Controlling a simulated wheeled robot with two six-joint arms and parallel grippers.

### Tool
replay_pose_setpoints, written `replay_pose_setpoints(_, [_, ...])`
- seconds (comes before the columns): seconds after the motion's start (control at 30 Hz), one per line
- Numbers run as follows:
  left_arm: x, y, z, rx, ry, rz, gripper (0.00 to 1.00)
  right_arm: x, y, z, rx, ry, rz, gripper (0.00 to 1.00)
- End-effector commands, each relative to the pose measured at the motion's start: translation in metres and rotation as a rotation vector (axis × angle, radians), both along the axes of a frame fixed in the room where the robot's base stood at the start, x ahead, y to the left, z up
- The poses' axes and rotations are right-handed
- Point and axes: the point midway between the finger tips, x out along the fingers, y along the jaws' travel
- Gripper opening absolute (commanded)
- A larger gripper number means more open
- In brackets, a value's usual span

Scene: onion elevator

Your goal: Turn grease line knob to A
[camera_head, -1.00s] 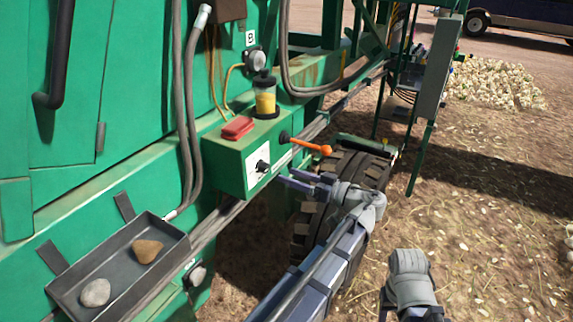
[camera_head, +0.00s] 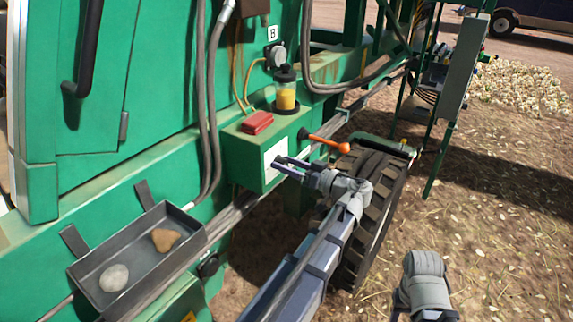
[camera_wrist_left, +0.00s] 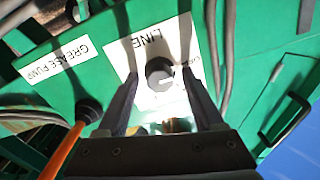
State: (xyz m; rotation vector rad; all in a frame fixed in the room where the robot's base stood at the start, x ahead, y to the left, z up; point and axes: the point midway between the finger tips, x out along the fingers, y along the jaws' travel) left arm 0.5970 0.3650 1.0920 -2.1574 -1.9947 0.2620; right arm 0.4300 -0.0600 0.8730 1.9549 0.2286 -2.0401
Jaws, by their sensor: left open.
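The knob (camera_wrist_left: 158,73) is black and round, on a white plate marked LINE (camera_wrist_left: 140,50), which appears upside down in the left wrist view. A pale pointer mark shows at its right side there; small lettering beside it is hard to read. My left gripper (camera_head: 279,163) is open at the front of the green box (camera_head: 240,155). In the left wrist view its two fingers lie on either side of the knob, with gaps showing. In the head view the gripper hides the knob, but part of its white plate (camera_head: 270,165) shows. My right gripper is out of view.
An orange-tipped lever (camera_head: 330,142) sticks out just right of the box. A red block (camera_head: 257,122) and a yellow grease cup (camera_head: 286,95) are on top. A tray (camera_head: 75,272) with two stones hangs lower left. A tyre (camera_head: 385,190) stands behind my left arm.

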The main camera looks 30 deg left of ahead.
Motion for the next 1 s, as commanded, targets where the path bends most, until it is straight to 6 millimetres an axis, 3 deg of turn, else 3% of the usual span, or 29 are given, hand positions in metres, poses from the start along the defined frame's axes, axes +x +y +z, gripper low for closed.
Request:
replay_pose_setpoints(0.07, [0.0001,-0.0001,0.0000,0.000,0.000,0.000,0.64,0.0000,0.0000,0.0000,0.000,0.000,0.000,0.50])
replay_pose_setpoints(0.63, [0.0000,-0.0003,0.0000,0.000,0.000,0.000,0.00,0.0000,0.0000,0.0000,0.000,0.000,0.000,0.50])
replay_pose_setpoints(1.0, [0.0000,-0.0004,-0.0001,0.001,0.018,0.000,0.00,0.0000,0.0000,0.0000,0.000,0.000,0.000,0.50])
